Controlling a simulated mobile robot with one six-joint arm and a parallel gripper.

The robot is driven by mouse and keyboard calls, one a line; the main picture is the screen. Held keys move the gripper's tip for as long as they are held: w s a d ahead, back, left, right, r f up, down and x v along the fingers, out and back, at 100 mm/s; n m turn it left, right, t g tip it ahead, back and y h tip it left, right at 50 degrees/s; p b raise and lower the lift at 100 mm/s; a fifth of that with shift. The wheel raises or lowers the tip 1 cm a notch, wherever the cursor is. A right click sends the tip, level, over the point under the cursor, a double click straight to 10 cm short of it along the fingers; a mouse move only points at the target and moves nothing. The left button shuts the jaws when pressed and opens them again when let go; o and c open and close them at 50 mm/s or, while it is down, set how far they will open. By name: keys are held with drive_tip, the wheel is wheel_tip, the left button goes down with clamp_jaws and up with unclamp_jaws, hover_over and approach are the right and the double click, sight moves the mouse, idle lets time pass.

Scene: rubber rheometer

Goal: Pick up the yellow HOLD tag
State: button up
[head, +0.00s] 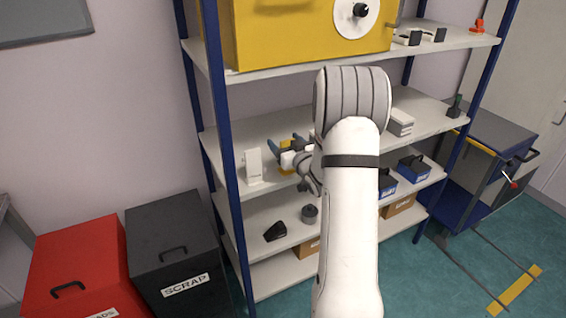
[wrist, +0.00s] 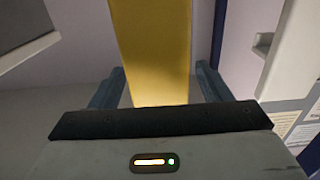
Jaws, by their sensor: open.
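The yellow HOLD tag (wrist: 155,45) shows in the wrist view as a tall plain yellow strip between my fingers, with a gap on each side. Its lettering is not visible. In the head view a small yellow patch (head: 287,171) shows by my gripper (head: 286,146), at the middle shelf, mostly hidden by the gripper. My gripper also shows in the wrist view (wrist: 160,70), with its two blue-grey fingers apart on either side of the tag. The tag's lower end is hidden behind the gripper body.
A white upright stand (head: 253,167) is close left of my gripper on the middle shelf (head: 228,140). A blue rack post (head: 222,130) is farther left. The shelf above holds a yellow machine (head: 290,35). White boxes (head: 400,122) are to the right.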

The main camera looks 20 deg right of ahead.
drive_tip(key=shift+c, duration=0.3)
drive_tip(key=c, duration=1.3)
